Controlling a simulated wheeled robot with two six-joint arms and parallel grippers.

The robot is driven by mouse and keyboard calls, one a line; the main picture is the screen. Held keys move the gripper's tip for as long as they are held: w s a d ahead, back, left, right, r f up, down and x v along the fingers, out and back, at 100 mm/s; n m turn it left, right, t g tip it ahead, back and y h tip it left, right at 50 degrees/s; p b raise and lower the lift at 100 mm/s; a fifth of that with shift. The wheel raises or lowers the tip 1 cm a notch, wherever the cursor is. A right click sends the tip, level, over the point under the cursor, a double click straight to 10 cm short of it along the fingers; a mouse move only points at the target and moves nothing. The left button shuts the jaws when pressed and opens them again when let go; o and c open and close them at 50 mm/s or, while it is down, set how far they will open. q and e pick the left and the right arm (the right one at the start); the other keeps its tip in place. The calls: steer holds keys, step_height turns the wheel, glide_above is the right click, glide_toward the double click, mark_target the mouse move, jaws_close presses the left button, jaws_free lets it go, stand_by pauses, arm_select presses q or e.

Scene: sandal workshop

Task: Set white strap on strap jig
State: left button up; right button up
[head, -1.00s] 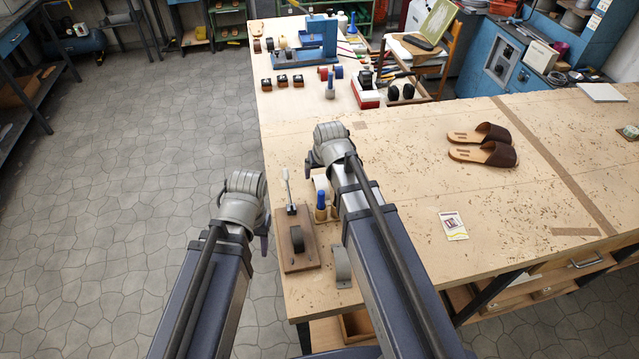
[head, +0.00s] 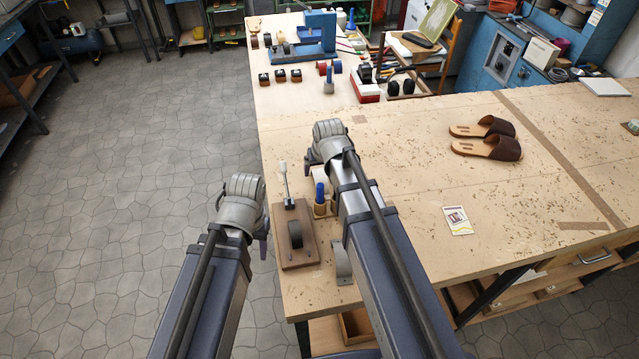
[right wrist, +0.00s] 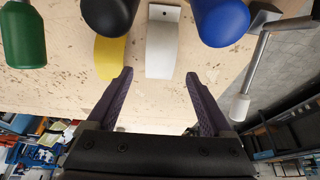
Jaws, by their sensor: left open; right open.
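The white strap (right wrist: 161,48) stands as an arched band on the bench in the right wrist view, beside a yellow strap (right wrist: 110,52). My right gripper (right wrist: 158,76) is open and empty, with its fingertips just short of the white strap, one toward each side. In the head view the right wrist and arm hide most of that spot. The strap jig (head: 308,250) is a wooden block with a dark rounded form and an upright lever, left of my right arm. My left gripper (head: 241,212) hangs over the floor left of the bench; its fingertips are hidden.
A blue handle (right wrist: 221,18) and a green handle (right wrist: 24,35) flank the straps. A grey curved piece (head: 342,262) stands right of the jig, against my right arm's outline. Sandals (head: 486,146) and a small card (head: 456,220) lie further right on otherwise clear bench.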

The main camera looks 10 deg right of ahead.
mark_target(320, 174)
steer(key=b+x, duration=0.2)
steer(key=x, duration=0.1)
steer(key=shift+r, duration=0.1)
steer(key=shift+c, duration=0.2)
jaws_close()
stand_by(0.4)
